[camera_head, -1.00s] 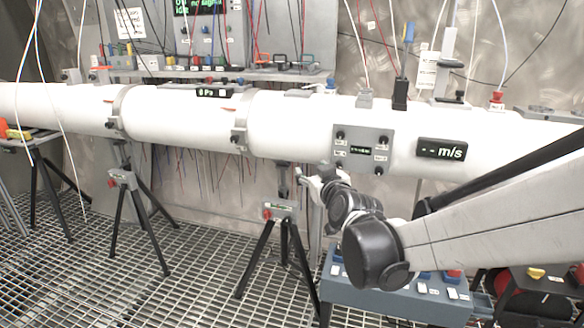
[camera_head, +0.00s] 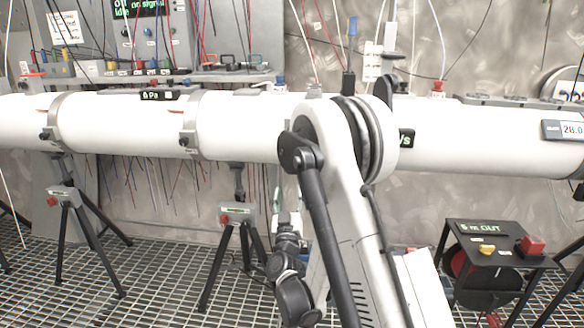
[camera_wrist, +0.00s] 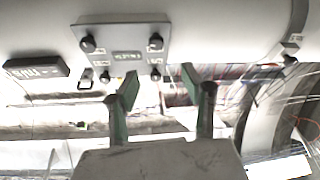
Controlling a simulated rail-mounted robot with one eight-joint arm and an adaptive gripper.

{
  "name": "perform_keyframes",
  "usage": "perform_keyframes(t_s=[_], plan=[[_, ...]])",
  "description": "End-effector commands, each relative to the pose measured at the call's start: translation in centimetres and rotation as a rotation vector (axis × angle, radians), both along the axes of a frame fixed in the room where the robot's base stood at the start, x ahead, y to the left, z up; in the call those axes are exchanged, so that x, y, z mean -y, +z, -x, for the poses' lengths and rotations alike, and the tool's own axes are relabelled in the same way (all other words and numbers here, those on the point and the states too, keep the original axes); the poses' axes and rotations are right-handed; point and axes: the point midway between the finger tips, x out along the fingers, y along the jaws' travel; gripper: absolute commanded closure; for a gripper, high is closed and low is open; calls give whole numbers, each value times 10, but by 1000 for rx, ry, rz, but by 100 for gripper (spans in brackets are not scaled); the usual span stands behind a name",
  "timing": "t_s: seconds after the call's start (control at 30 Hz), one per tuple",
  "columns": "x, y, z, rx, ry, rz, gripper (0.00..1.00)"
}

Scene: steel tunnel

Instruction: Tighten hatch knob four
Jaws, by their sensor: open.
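In the head view, my arm hides the hatch.
A dark speed display (camera_wrist: 36,69) is left of the hatch in the wrist view. In the head view, a tripod (camera_head: 237,225) stands left of my wrist under the white pipe (camera_head: 245,120).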

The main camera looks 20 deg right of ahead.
Motion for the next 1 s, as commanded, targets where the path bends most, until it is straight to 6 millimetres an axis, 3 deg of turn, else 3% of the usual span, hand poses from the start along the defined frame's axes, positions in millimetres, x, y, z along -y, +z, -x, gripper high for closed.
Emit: perform_keyframes(t_s=[0.17,0.6,1.0], plan=[[5,-8,1,11,-24,2,56],[14,7,-23,10,-23,1,56],[40,30,-86,10,-23,2,56]])
